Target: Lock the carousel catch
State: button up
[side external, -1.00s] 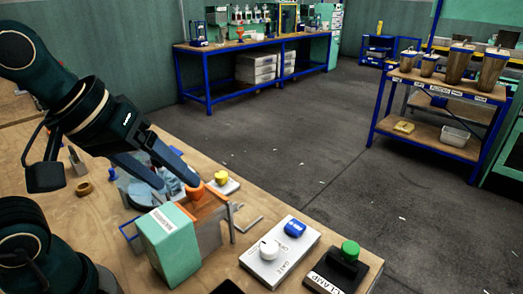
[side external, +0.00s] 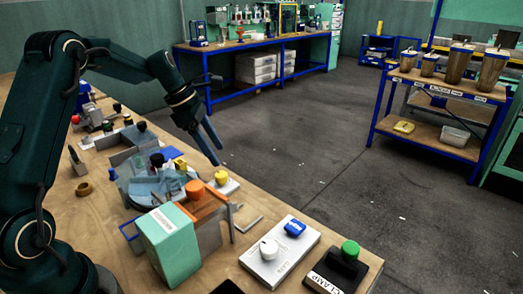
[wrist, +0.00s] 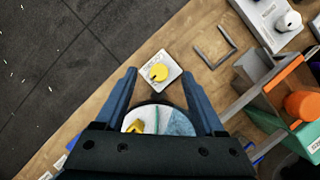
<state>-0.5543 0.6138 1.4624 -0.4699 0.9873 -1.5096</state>
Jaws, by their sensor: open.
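A yellow knob on a small white labelled plate, likely the carousel catch (side external: 222,178), sits beside the carousel near the bench edge. In the wrist view the yellow knob (wrist: 159,72) lies between my fingertips in the picture; its label is too small to read. The round carousel (side external: 150,186) with grey-blue dividers is left of it and partly shows below the knob in the wrist view (wrist: 172,122). My gripper (side external: 213,150) is open and empty, pointing down above the knob and apart from it.
An orange knob (side external: 194,189) stands on an orange-topped frame beside a green box (side external: 168,243). A white panel (side external: 278,256) carries a white knob and a blue knob. A black block with a green knob (side external: 349,251) is at the right. A grey bracket (wrist: 215,48) lies on the bench.

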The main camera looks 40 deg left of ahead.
aim_at(221, 174)
jog(key=shift+s+a+f+n, duration=0.2)
jog(key=shift+a+f, duration=0.1)
jog(key=shift+f, duration=0.3)
jog(key=shift+s+a+f+n, duration=0.15)
jog(key=shift+a+f, duration=0.1)
jog(key=shift+f, duration=0.35)
jog(key=f, duration=0.2)
jog(key=w+d+f, duration=0.1)
jog(key=shift+f+g, duration=0.25)
jog(key=shift+g, duration=0.05)
jog(key=shift+w+d+f, duration=0.1)
jog(key=shift+d+f, duration=0.05)
jog(key=shift+f, duration=0.25)
grip_shut()
